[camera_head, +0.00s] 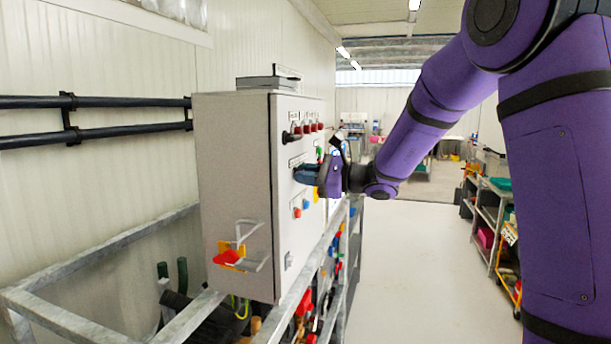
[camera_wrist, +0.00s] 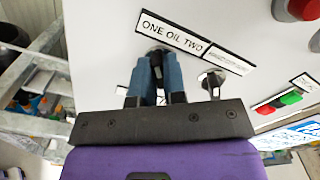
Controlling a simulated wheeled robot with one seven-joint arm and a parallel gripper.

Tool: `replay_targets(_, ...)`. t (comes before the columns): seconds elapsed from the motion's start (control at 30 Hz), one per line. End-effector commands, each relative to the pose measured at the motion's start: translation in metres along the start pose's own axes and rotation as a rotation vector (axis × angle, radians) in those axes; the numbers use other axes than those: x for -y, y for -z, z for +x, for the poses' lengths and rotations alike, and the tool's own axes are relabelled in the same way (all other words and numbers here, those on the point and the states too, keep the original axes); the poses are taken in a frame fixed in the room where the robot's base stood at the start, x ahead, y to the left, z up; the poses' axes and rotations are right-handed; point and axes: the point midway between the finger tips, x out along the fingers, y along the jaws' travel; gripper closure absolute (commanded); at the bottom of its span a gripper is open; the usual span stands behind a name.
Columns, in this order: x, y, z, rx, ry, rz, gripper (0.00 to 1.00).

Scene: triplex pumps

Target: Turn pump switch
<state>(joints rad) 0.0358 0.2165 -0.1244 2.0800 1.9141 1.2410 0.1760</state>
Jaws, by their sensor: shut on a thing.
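A light grey control cabinet (camera_head: 233,170) stands at the middle left in the head view, with switches, lamps and buttons on its right-hand face. My gripper (camera_head: 299,174) reaches that face from the right. In the wrist view, my gripper's blue fingers (camera_wrist: 156,68) are shut on a dark pump switch (camera_wrist: 155,58) just under a label plate (camera_wrist: 180,39) reading "ONE OIL TWO". The fingers hide most of the switch, so I cannot tell its turned position. A silver key-type switch (camera_wrist: 212,79) sits to the right of the fingers, apart from them.
Red and green buttons (camera_wrist: 279,102) lie right of my gripper in the wrist view. A metal frame (camera_head: 70,322) runs below the cabinet. The floor (camera_head: 420,270) right of it is clear; shelving (camera_head: 490,215) stands further right.

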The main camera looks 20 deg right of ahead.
Motion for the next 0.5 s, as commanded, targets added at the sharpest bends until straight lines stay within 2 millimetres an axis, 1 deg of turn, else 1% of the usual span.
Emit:
replay_targets(0.2, -0.0002, 0.0003, -0.0003, -0.001, 0.0, -0.105, 1.0)
replay_targets(0.5, -0.0005, 0.0002, 0.0, -0.001, 0.0, -0.163, 1.0)
